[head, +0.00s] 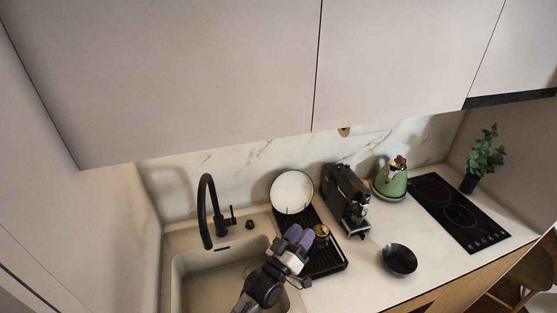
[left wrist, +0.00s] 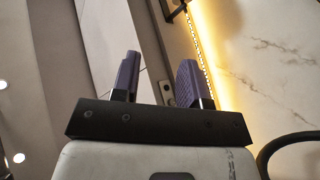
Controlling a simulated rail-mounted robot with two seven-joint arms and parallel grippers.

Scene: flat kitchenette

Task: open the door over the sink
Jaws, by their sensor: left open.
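The door over the sink (head: 180,75) is the flat, pale upper cabinet panel at the left of the head view. It looks shut, flush with the panel to its right, and no handle shows on its front. The sink (head: 215,280) with a black faucet (head: 207,205) is below it. My left gripper (head: 300,236) is below the cabinets, in front of the dish rack and apart from the door. In the left wrist view its two purple fingers (left wrist: 158,82) stand apart with nothing between them. My right gripper is not in view.
A black dish rack (head: 328,264) with a white plate (head: 292,191), a coffee machine (head: 347,198), a green kettle (head: 391,180) and a dark bowl (head: 399,259) stand on the counter. A lit strip (left wrist: 205,50) runs beside the marble wall (left wrist: 275,60).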

